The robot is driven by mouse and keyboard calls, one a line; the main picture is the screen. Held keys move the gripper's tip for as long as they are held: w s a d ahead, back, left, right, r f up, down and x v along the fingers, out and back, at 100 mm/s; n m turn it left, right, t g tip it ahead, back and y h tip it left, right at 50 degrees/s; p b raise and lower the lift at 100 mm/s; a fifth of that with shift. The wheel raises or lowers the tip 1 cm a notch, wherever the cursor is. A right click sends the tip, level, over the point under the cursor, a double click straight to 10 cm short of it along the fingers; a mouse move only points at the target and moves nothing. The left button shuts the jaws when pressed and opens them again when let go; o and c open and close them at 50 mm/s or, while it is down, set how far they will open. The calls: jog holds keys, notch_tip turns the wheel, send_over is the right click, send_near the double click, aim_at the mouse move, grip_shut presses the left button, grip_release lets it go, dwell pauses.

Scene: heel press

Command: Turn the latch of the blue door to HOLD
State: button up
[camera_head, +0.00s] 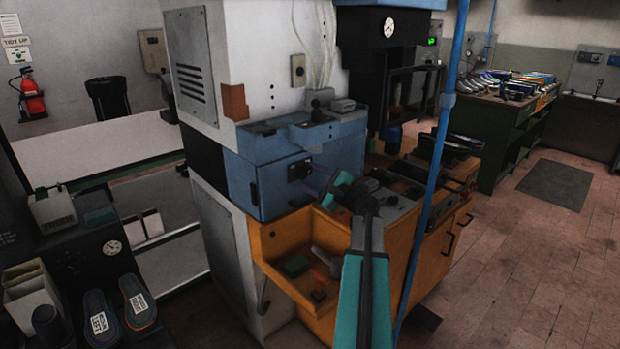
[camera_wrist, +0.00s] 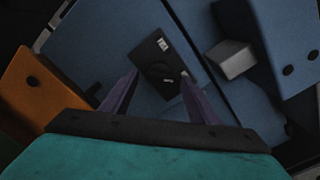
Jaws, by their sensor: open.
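The blue door (camera_head: 272,187) is the front of the blue cabinet section below the white machine housing. It looks closed. Its latch (camera_head: 299,169) is a small black plate near the door's right side. In the wrist view the latch (camera_wrist: 155,62) lies ahead, between and slightly beyond the fingertips, on the blue door face (camera_wrist: 100,45). It bears small white marks too small to read, so its setting cannot be told. My gripper (camera_wrist: 160,80) is open and empty, its two purple fingers on either side of the latch; contact cannot be told.
A grey block (camera_wrist: 231,60) sits on blue surface right of the latch in the wrist view. Below the door is an orange bench (camera_head: 285,235) with a tray of small items. A blue pole (camera_head: 437,150) stands right of my arm. Open floor lies farther right.

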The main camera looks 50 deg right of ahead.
jog(key=shift+s, duration=0.15)
jog(key=s+a+b, duration=0.1)
jog(key=s+b, duration=0.1)
jog(key=s, duration=1.1)
jog(key=shift+s, duration=0.25)
dwell(0.4)
